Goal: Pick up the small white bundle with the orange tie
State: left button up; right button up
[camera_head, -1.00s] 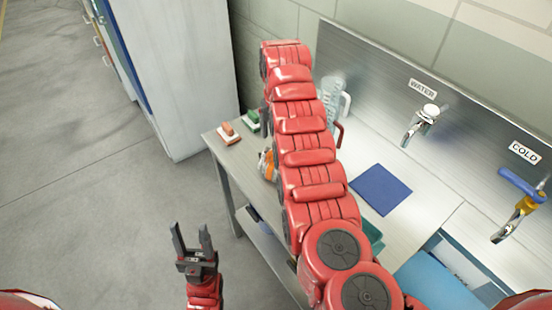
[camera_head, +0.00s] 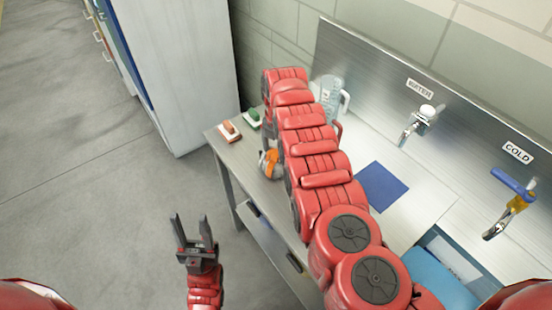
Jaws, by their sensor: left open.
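The small white bundle with the orange tie (camera_head: 269,164) sits on the metal counter, just left of my right arm, which may hide part of it. My left gripper (camera_head: 191,222) is open and empty, over the floor in front of the counter, apart from the bundle and nearer to me. My right arm reaches across the counter and bends down at its far end.
A red-brown brush (camera_head: 229,130) and a green brush (camera_head: 252,118) lie at the counter's far left end. A clear jug (camera_head: 330,95) and a blue cloth (camera_head: 383,187) are right of my arm. Taps (camera_head: 420,122) stick out from the back panel. A lower shelf (camera_head: 262,238) runs beneath.

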grip_shut()
dwell(0.3)
jog(key=shift+r, duration=0.1)
